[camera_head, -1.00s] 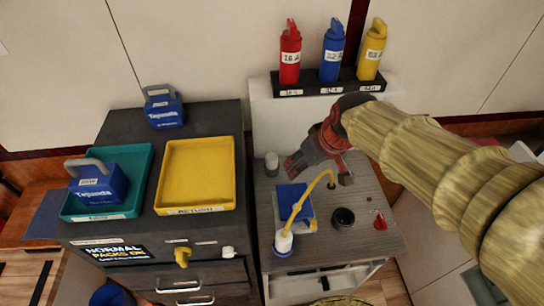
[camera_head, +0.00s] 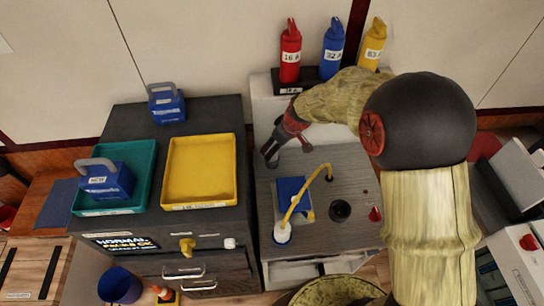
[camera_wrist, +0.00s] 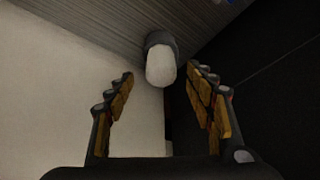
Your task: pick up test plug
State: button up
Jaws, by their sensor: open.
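A short cylinder with a white rounded end and a dark grey collar, which may be the test plug (camera_wrist: 160,66), shows in the wrist view between and just beyond my fingertips. My gripper (camera_wrist: 160,75) is open around the line to it, with no visible grip. In the head view my gripper (camera_head: 271,157) is low at the back left of the grey cabinet top (camera_head: 345,165), and hides the cylinder there. A white-and-blue piece (camera_head: 282,234) with a yellow cable (camera_head: 306,192) stands at the front left of that top; I cannot tell whether this is the plug instead.
A blue block (camera_head: 291,190), a black round socket (camera_head: 340,210) and a small red piece (camera_head: 375,213) are on the cabinet top. A yellow tray (camera_head: 232,170) and teal tray (camera_head: 146,190) stand left. Red (camera_head: 290,52), blue (camera_head: 332,50) and yellow (camera_head: 374,45) bottle-shaped pieces stand behind.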

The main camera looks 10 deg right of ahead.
jog(key=x, duration=0.4)
jog(key=shift+f+b, duration=0.15)
jog(key=shift+b, duration=0.2)
jog(key=shift+c, duration=1)
jog(key=c, duration=1.1)
jog(key=shift+c, duration=0.3)
